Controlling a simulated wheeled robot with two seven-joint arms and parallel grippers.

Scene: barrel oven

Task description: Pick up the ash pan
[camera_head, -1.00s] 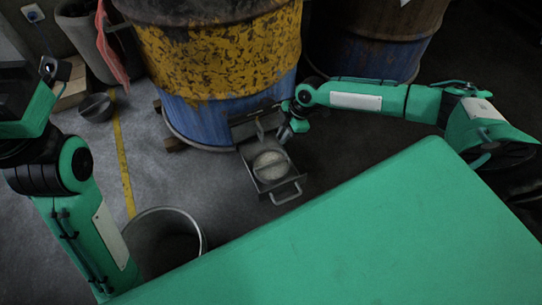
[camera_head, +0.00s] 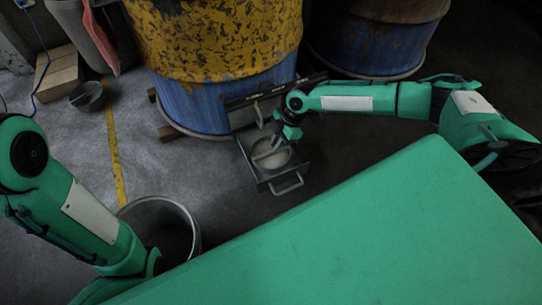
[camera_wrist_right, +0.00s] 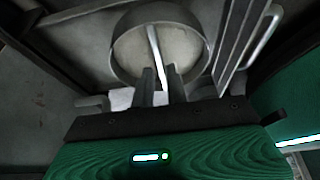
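The ash pan (camera_head: 267,153) is a round, pale metal dish with a thin bar across its top. It sits inside a pulled-out metal drawer (camera_head: 265,186) at the foot of the yellow and blue barrel. My right gripper (camera_head: 278,138) is low over the pan's right side. In the right wrist view, the two fingers (camera_wrist_right: 160,80) stand apart on either side of the bar (camera_wrist_right: 155,52), with a gap still visible; the pan (camera_wrist_right: 125,52) lies beyond them. My left arm is at the left, its gripper out of view.
The barrel (camera_head: 215,50) stands behind the drawer, with a second barrel (camera_head: 375,45) to its right. The drawer's front handle (camera_head: 287,186) faces my green base. A bucket (camera_head: 160,225) stands at lower left and a bowl (camera_head: 87,97) farther back. Floor left of the drawer is clear.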

